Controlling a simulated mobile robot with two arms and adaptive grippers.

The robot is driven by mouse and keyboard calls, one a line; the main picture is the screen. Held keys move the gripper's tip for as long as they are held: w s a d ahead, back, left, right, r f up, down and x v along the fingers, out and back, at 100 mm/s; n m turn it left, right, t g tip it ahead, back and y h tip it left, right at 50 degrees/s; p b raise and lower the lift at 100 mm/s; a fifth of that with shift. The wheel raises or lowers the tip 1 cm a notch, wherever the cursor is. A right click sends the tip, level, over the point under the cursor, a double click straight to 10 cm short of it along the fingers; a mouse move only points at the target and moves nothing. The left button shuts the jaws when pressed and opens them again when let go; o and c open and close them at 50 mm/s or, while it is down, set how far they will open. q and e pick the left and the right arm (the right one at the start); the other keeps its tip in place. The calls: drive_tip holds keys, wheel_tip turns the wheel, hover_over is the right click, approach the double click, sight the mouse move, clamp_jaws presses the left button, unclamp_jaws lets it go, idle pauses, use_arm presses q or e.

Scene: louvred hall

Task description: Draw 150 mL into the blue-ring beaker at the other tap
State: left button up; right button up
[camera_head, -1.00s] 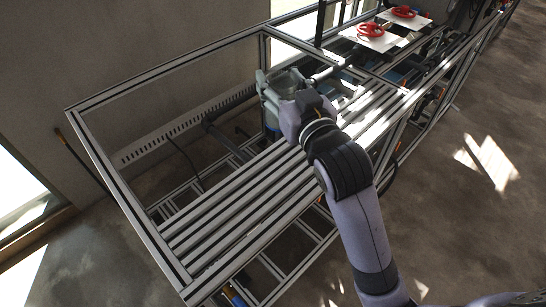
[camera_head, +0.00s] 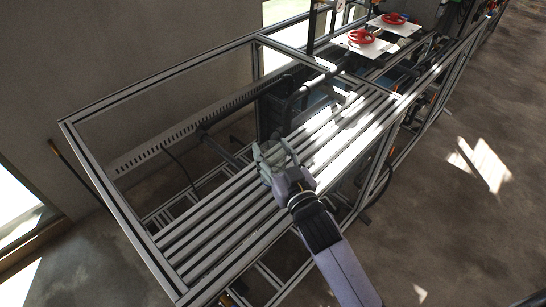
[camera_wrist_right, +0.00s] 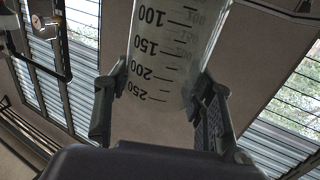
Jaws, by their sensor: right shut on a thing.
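A clear beaker (camera_head: 269,150) is held between the fingers of my right gripper (camera_head: 275,161), above the slatted rack top. In the right wrist view the beaker (camera_wrist_right: 172,45) fills the top middle, with black marks from 100 to 250 on its wall. The right gripper (camera_wrist_right: 163,80) has one finger on each side of it. I see no blue ring on the part that shows, and I cannot tell whether there is liquid inside. Two red round handles, a nearer one (camera_head: 360,37) and a farther one (camera_head: 393,18), sit over white plates at the back. My left gripper is out of view.
The slatted rack top (camera_head: 215,225) is bare around the gripper. Metal frame bars (camera_head: 165,80) enclose it at the back and left. A dark upright post (camera_head: 311,28) stands before the plates. Open floor (camera_head: 455,215) lies to the right.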

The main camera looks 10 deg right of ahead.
drive_tip(key=shift+f, duration=1.05)
drive_tip(key=shift+f, duration=0.1)
drive_tip(key=o, duration=1.2)
drive_tip(key=shift+c, duration=0.2)
